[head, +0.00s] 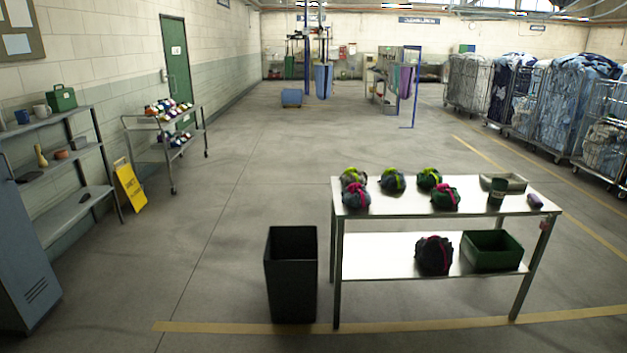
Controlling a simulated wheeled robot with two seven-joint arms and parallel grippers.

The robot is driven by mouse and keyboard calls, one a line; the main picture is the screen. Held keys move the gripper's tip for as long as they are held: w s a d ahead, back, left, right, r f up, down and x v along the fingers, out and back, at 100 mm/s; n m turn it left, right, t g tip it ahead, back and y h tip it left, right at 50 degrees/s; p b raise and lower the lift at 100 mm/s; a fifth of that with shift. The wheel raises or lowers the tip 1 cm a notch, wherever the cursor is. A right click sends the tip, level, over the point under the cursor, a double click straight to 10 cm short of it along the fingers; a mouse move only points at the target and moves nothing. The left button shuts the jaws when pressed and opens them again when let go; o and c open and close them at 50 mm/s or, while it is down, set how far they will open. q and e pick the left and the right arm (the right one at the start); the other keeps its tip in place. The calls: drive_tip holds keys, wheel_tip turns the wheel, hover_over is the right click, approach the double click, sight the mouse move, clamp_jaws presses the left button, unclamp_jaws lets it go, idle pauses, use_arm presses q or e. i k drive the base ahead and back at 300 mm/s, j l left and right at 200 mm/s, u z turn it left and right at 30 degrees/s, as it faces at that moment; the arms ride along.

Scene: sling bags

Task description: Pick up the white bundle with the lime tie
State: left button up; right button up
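I cannot make out a white bundle with a lime tie for certain. A two-tier cart (150,123) by the left wall holds several small bundles (167,107), some with white parts; their ties are too small to tell apart. On the steel table (400,206) at the right, lime ties show on a dark blue-grey bundle (392,181), a green bundle (429,178) and a partly hidden greyish bundle (353,176). Pink ties show on a blue-grey bundle (356,196) and a green bundle (445,197). Neither of my grippers is in view.
A black bin (291,275) stands left of the table. The lower shelf holds a dark bundle (433,255) and a green crate (492,251). A yellow floor sign (130,187) stands between the cart and grey shelves (75,160). Laundry cages (560,105) line the right. The middle floor is clear.

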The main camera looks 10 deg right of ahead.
sight(351, 175)
drive_tip(key=k+j+z, duration=0.1)
drive_tip(key=z, duration=0.35)
drive_tip(key=i+j+z, duration=0.1)
drive_tip(key=i, duration=0.35)
drive_tip(key=i+j+z, duration=0.15)
drive_tip(key=i, duration=0.25)
drive_tip(key=i+j+z, duration=0.1)
drive_tip(key=i, duration=0.35)
drive_tip(key=i+j+z, duration=0.1)
drive_tip(key=i+j, duration=0.2)
drive_tip(key=i, duration=0.1)
